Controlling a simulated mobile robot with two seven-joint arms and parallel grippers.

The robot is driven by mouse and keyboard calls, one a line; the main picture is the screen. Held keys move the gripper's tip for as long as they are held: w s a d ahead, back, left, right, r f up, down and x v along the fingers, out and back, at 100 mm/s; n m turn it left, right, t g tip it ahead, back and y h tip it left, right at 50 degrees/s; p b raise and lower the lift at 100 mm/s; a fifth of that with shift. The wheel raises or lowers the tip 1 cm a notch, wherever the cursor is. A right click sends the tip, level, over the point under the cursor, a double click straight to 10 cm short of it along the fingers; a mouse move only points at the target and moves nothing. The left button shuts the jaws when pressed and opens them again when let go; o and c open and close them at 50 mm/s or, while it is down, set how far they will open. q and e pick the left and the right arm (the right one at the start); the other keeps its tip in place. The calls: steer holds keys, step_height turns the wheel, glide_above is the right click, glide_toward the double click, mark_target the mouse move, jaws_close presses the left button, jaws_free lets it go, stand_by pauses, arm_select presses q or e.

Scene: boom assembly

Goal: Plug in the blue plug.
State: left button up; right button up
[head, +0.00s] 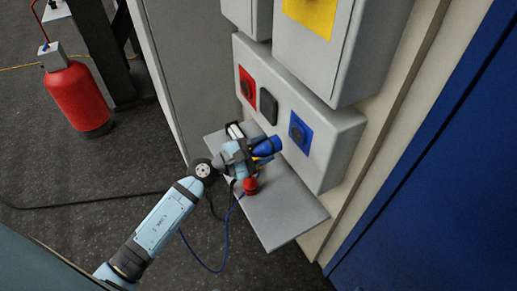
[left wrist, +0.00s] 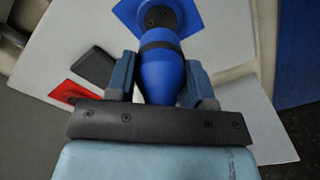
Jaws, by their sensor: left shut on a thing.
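The blue plug (head: 267,146) is held in my left gripper (head: 250,152), which is shut on it in front of the wall box. In the left wrist view the blue plug (left wrist: 163,70) sits between the two fingers of my left gripper (left wrist: 163,82). Its front end points at the blue socket (left wrist: 160,16) and overlaps it in that view. In the head view the blue socket (head: 299,132) is on the right of the box face, and a gap shows between plug and socket. A blue cable (head: 226,240) hangs below the gripper. My right gripper is not in view.
The grey box (head: 318,160) also carries a red socket (head: 247,86) and a black cover (head: 268,106). A red plug (head: 251,185) stands on the grey shelf (head: 285,212) below. A fire extinguisher (head: 77,98) stands at the left. A blue panel (head: 440,170) is at the right.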

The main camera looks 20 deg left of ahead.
arm_select(q)
steer(key=shift+p+x, duration=0.3)
steer(key=shift+x, duration=2.1)
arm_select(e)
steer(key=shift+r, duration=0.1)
arm_select(q)
steer(key=shift+w+d, duration=0.3)
steer(key=shift+w, duration=0.05)
stand_by(0.6)
steer(key=o, duration=1.2)
steer(key=b, duration=0.3)
glide_toward(278, 143)
steer(key=shift+s+a+f, duration=0.15)
steer(key=shift+a+f, duration=0.3)
steer(key=shift+a, duration=0.1)
steer(key=shift+s+a+f, duration=0.15)
steer(key=shift+a+f, duration=0.25)
steer(key=shift+a, duration=0.2)
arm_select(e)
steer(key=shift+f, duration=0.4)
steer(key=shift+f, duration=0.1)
